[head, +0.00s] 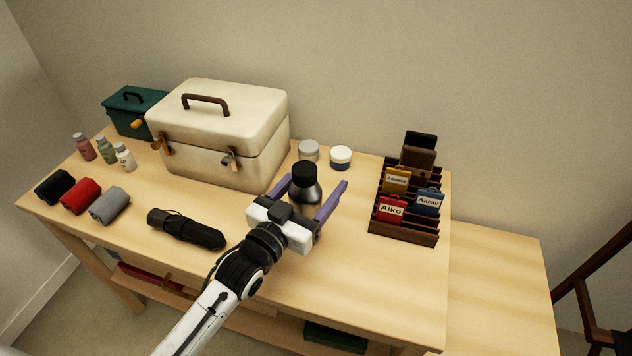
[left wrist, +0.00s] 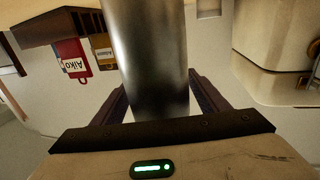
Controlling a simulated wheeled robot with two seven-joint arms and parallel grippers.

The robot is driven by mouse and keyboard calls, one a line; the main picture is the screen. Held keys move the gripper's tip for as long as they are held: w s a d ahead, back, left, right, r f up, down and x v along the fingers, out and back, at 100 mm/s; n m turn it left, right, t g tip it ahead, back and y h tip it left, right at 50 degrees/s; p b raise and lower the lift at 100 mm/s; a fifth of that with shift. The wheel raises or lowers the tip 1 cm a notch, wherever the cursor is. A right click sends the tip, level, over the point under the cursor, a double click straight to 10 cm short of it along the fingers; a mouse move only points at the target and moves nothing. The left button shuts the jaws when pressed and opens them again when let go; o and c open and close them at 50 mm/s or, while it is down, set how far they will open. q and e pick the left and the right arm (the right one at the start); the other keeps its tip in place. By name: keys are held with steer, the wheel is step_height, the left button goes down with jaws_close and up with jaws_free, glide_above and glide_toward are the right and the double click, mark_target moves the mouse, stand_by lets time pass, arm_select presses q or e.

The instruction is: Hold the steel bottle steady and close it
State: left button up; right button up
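The steel bottle (head: 307,196) stands upright on the table with a black cap (head: 304,171) on its top. I cannot tell how tightly the cap sits. My left gripper (head: 316,181) is open, with its purple fingers on either side of the bottle. A gap shows between the right-hand finger and the bottle. In the left wrist view the bottle's bare steel body (left wrist: 148,60) rises between the two fingers, and its top is out of frame. My right gripper is in neither view.
A cream case (head: 215,135) stands behind and left of the bottle. Two small jars (head: 309,151) (head: 341,158) stand behind it. A brown rack (head: 404,236) with tagged cards is to the right. A folded black umbrella (head: 186,229) lies left of my gripper. The front right tabletop is clear.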

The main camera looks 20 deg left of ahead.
mark_target(296, 206)
arm_select(q)
steer(key=shift+r, duration=0.25)
steer(key=shift+s+a+f, duration=0.1)
steer(key=shift+s+f, duration=0.05)
steer(key=shift+s, duration=0.2)
steer(key=v, duration=1.1)
steer(key=shift+s+a, duration=0.1)
steer(key=shift+s, duration=0.05)
